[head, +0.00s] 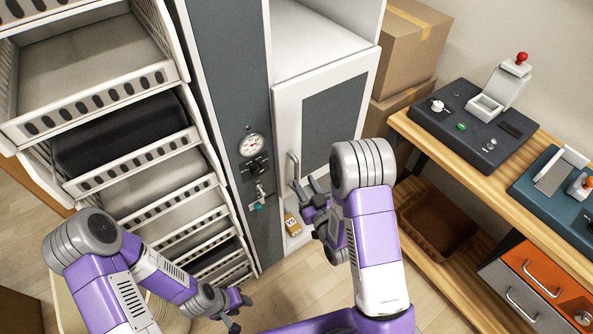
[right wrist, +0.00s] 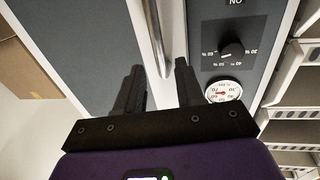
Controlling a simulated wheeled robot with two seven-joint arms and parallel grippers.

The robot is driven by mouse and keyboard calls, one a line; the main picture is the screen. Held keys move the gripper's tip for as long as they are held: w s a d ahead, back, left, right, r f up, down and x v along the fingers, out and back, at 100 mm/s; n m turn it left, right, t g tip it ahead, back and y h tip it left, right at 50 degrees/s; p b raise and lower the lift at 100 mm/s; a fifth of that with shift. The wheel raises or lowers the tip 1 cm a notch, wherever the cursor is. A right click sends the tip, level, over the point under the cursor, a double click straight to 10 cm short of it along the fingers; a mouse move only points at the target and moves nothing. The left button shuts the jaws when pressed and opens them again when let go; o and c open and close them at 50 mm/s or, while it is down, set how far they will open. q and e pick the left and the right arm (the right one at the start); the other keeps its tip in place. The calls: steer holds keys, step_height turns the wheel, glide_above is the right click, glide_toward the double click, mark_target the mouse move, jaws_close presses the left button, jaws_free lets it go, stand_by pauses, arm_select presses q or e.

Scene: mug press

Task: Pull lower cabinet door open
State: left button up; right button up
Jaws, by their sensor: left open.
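The lower cabinet door (head: 335,115) has a white frame and a grey panel. It looks shut or nearly so. Its silver bar handle (head: 292,168) stands upright near the door's left edge. My right gripper (head: 306,188) is at the lower part of the handle. In the right wrist view the handle (right wrist: 163,40) runs down between the two open, dark fingers of my right gripper (right wrist: 158,78), with gaps visible. My right forearm hides the door's lower right part. My left gripper (head: 236,309) is low at the front, open and empty, away from the door.
A grey panel with a dial gauge (head: 251,146) and knob stands left of the door. A rack of white trays (head: 100,113) is further left. A wooden bench (head: 443,145) and cardboard boxes (head: 412,45) are on the right.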

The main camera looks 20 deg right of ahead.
mark_target(297, 171)
steer(key=w, duration=0.4)
steer(key=w+a, duration=0.1)
steer(key=w, duration=0.1)
steer(key=shift+w, duration=0.4)
jaws_close()
